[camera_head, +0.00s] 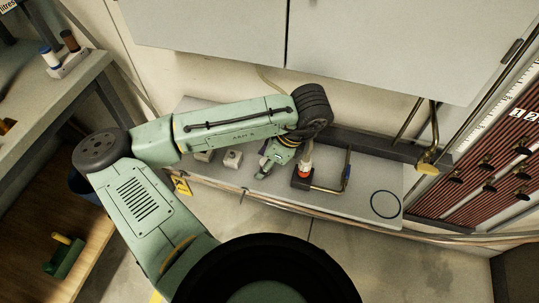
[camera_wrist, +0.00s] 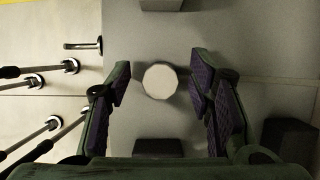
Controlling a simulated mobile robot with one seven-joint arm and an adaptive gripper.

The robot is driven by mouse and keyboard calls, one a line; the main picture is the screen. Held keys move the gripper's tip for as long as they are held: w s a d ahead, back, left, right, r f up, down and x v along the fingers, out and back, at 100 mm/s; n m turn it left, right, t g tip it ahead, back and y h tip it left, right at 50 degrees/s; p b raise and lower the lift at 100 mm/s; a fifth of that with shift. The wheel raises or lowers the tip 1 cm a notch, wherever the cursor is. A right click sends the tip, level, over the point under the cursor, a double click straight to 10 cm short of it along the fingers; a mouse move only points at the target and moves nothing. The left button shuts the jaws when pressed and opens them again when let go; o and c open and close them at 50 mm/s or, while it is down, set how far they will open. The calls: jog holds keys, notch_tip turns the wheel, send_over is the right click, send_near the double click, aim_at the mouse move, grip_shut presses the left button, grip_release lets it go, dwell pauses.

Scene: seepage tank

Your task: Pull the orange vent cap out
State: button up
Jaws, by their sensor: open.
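In the head view an orange-red piece (camera_head: 304,171) with a pale upper part sits at a dark square block (camera_head: 300,183) on the grey bench, just right of my gripper (camera_head: 268,165). In the wrist view a pale round top (camera_wrist: 160,80) lies between my two open fingers, with a gap on both sides. No orange shows on it there, so I cannot tell whether it is the vent cap. My gripper (camera_wrist: 160,95) is open and holds nothing. My forearm and wrist hide part of the bench behind.
Small pale blocks (camera_head: 232,158) stand to the left. Rods with round ends (camera_wrist: 35,80) show left of my fingers.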

jog(key=shift+f, duration=0.1)
jog(key=shift+c, duration=0.5)
grip_shut()
jog(key=c, duration=0.6)
grip_release()
grip_shut()
jog(key=shift+r, duration=0.3)
dwell(0.3)
